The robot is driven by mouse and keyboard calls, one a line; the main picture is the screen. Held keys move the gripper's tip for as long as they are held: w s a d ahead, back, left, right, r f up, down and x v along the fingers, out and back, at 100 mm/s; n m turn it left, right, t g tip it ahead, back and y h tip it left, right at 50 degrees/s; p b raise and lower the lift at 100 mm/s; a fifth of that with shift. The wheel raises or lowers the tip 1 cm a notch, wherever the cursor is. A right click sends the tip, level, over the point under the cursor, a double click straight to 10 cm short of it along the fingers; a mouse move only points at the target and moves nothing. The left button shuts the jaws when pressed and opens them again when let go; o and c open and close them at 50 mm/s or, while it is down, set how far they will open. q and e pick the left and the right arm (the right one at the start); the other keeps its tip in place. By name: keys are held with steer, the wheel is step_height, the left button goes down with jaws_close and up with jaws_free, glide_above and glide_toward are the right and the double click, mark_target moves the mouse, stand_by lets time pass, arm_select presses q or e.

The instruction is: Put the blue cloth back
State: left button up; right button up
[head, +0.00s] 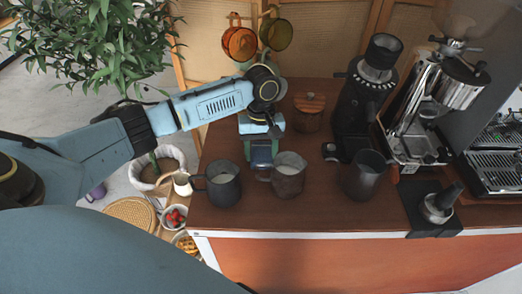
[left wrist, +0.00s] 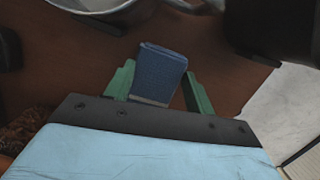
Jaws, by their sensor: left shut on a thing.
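The blue cloth (head: 262,155) is a small folded dark-blue block near the left part of the brown cart top (head: 310,215). My left gripper (head: 262,148) reaches over the counter from the left and is shut on the cloth. In the left wrist view the blue cloth (left wrist: 160,72) sits between the green fingers of my left gripper (left wrist: 158,88). Whether the cloth touches the counter is hard to tell. My right gripper is not in view.
A dark pitcher (head: 223,186) and a grey cup (head: 288,178) stand just in front of the cloth. Another dark cup (head: 366,175) stands farther right. Behind are a lidded wooden jar (head: 309,115) and a black grinder (head: 368,90). An espresso machine (head: 425,115) stands at the right.

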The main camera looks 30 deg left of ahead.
mark_target(261, 149)
arm_select(q)
steer(key=shift+f, duration=0.1)
steer(key=o, duration=1.5)
steer(key=shift+c, duration=0.2)
step_height(261, 149, up, 12)
steer(key=w+a+p, duration=0.1)
steer(key=shift+w, duration=0.4)
